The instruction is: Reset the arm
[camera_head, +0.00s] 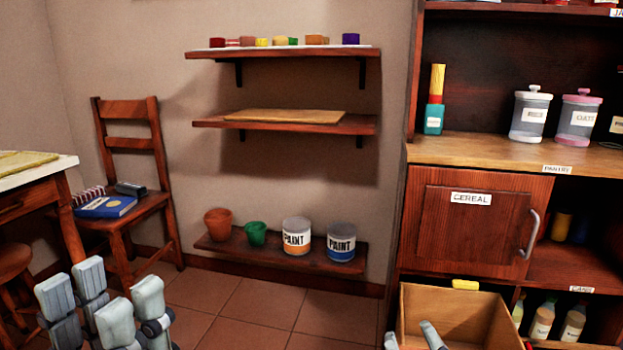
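My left gripper (101,300) is at the bottom left, with its grey finger pads pointing up. Its fingers stand apart with nothing between them. My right gripper (412,338) shows only as grey fingertips at the bottom edge, in front of and over an open wooden box. Its fingertips are apart, and nothing shows between them. The rest of both arms is out of view.
The open wooden box (405,306) stands below the cereal cabinet (465,230). A chair (124,145) holding books stands left, beside a table (40,185). Wall shelves (205,123) hold pots and paint cans. The tiled floor (245,305) between is clear.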

